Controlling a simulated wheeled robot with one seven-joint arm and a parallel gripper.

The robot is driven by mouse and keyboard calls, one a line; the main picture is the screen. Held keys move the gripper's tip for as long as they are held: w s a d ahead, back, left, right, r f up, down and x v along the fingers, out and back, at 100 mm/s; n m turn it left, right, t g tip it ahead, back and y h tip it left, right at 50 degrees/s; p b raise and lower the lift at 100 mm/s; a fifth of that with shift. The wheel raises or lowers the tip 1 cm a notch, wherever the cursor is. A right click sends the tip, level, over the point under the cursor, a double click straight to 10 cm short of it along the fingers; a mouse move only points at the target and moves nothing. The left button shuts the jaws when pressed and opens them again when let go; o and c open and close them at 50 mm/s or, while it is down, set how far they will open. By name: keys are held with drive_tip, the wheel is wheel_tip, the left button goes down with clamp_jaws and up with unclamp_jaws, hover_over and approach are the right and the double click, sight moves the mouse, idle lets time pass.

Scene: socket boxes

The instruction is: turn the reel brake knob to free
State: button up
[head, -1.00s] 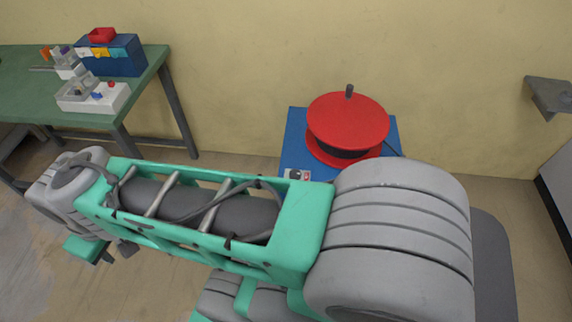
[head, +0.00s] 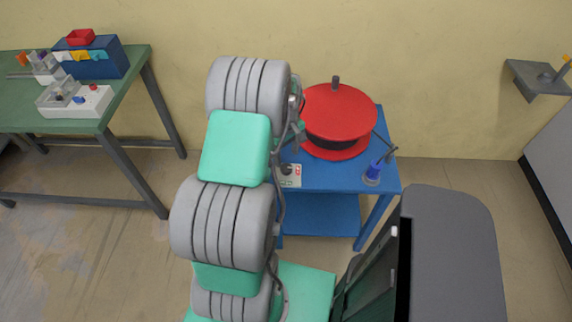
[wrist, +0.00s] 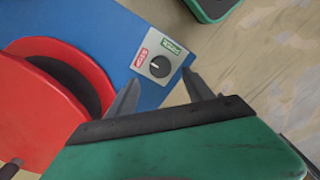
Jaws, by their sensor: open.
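The reel brake knob (wrist: 159,67) is a small dark round knob with a white mark on a pale plate. A red label (wrist: 141,58) and a green label (wrist: 172,48) sit beside it; their words are too small to read surely. The white mark appears to lean towards the red label. In the head view the knob (head: 287,170) is at the blue stand's front left corner. My gripper (wrist: 160,77) is open, its two fingers on either side of the knob in the picture and seemingly short of it. In the head view my arm mostly hides the gripper.
The red reel (head: 338,112) stands on the blue stand (head: 330,182), close beside the knob plate. A blue-handled item (head: 374,170) is at the stand's right. A green table (head: 116,100) with boxes is at the left. A grey wall shelf (head: 540,80) is at the right.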

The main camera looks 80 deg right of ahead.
sight(286, 167)
wheel_tip(286, 167, down, 6)
drive_tip(key=shift+f, duration=0.1)
drive_tip(key=shift+c, duration=0.4)
clamp_jaws()
idle(0.3)
